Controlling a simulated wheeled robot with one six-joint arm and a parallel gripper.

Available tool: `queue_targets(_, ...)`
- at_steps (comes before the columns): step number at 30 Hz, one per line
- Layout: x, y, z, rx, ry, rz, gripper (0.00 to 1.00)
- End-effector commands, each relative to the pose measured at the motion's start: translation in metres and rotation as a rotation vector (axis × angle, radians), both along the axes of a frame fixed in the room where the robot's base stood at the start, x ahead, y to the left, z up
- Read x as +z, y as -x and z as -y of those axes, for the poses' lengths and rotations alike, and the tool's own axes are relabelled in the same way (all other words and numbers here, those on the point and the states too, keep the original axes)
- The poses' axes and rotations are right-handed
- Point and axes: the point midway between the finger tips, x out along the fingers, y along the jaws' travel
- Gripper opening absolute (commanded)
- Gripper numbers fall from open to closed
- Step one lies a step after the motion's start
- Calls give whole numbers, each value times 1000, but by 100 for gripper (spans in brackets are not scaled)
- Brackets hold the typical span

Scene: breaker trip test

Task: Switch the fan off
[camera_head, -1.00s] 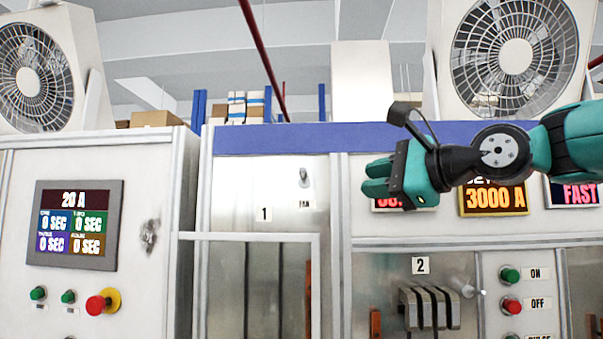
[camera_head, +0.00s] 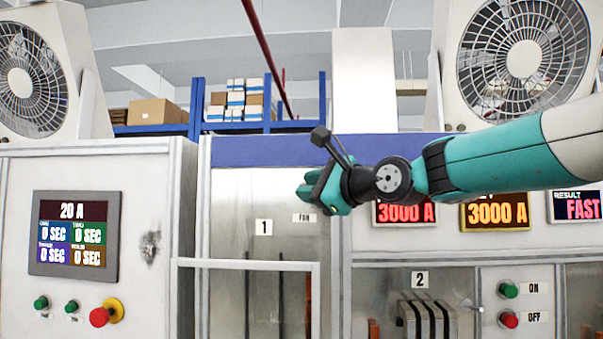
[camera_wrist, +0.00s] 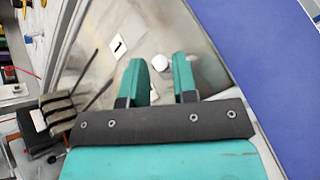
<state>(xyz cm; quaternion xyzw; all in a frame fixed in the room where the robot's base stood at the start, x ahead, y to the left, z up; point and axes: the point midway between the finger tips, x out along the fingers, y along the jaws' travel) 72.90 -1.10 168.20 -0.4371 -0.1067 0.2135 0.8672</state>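The fan switch is a small toggle above the FAN label (camera_head: 304,217) on the metal panel marked 1 (camera_head: 264,227). My gripper (camera_head: 307,190) hides the switch in the head view. In the wrist view the switch's pale round tip (camera_wrist: 161,62) shows between and just beyond my two teal fingertips (camera_wrist: 160,72). The fingers are apart, with a gap on both sides of the tip. I cannot tell how far the tip is from the fingers in depth. Two white box fans stand on top, at the left (camera_head: 22,75) and right (camera_head: 522,58).
A pale rail (camera_head: 245,264) crosses in front of panel 1 below the switch. To the right are red and yellow 3000 A displays (camera_head: 494,213), a breaker (camera_head: 425,318) and ON/OFF buttons (camera_head: 509,290). A display cabinet with a red stop button (camera_head: 100,317) stands left.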

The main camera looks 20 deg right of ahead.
Motion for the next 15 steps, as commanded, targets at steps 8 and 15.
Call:
queue_targets(8,1,-22,-11,-1,1,1,27)
queue_targets(15,0,-23,-11,-1,0,2,27)
